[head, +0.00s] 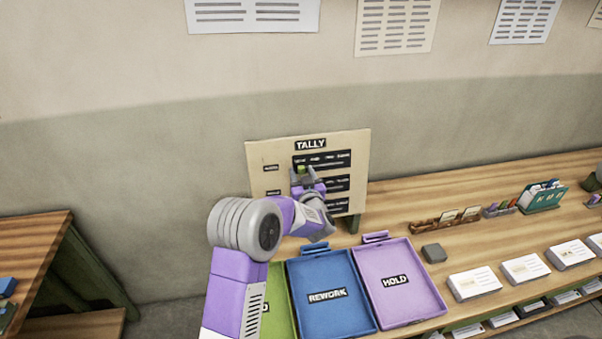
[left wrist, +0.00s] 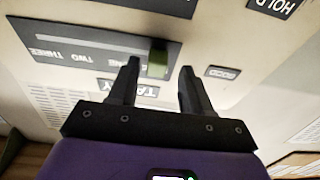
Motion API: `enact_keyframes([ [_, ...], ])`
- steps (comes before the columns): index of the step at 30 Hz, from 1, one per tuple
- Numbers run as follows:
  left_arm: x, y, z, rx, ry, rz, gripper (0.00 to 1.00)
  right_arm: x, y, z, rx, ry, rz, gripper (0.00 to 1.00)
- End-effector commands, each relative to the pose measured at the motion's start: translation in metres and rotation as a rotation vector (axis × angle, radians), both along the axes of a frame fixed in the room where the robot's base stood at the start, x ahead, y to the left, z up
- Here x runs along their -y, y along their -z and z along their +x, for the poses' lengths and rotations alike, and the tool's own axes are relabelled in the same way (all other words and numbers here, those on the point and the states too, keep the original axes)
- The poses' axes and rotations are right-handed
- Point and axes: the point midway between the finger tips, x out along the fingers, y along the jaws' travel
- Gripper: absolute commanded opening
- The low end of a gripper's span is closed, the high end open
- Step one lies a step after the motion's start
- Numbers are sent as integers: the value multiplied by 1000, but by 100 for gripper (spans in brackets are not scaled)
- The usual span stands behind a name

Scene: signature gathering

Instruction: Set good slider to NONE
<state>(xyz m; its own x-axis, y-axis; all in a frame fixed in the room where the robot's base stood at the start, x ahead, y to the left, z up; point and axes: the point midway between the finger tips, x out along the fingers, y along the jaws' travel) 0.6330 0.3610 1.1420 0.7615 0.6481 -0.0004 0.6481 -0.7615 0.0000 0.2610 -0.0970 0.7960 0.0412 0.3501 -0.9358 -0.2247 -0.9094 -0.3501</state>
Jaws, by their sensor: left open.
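The TALLY board (head: 259,215) stands upright against the wall at the back of the bench. Its top row carries the GOOD label (left wrist: 223,73) and a dark slider track (head: 335,159). A green slider knob (head: 301,169) sits at the left end of that track in the head view. It also shows in the upside-down left wrist view (left wrist: 158,62), near the track's GOOD-label end. My left gripper (head: 304,178) is at the board, its open fingers (left wrist: 160,68) on either side of the knob, with gaps visible. The number word beside the knob is partly hidden by a finger.
Below the board lie a green tray (head: 277,306), a blue REWORK tray (head: 325,270) and a purple HOLD tray (head: 403,258). A grey block (head: 434,253) and card stacks (head: 478,284) are to the right. Lower slider rows are partly hidden by my arm.

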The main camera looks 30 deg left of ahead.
Motion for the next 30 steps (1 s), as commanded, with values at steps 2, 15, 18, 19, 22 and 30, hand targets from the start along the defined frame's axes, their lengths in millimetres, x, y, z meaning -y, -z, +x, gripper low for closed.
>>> enact_keyframes([
  [2, 8, 0, -9, -1, 3, -1, 49, 0, 2, 0, 0, 0, 0, 43],
  [15, 40, 1, -49, -1, -2, 0, 49, 0, 6, 0, 0, 0, 0, 43],
  [18, 41, 1, -51, -1, -2, 0, 49, 0, 6, 0, 0, 0, 0, 43],
  [19, 41, 1, -51, -1, -2, 0, 49, 0, 6, 0, 0, 0, 0, 43],
  [22, 41, 1, -50, -1, -2, 0, 49, 0, 6, 0, 0, 0, 0, 43],
  [30, 41, 0, -50, -1, -2, 0, 49, 0, 6, 0, 0, 0, 0, 43],
])
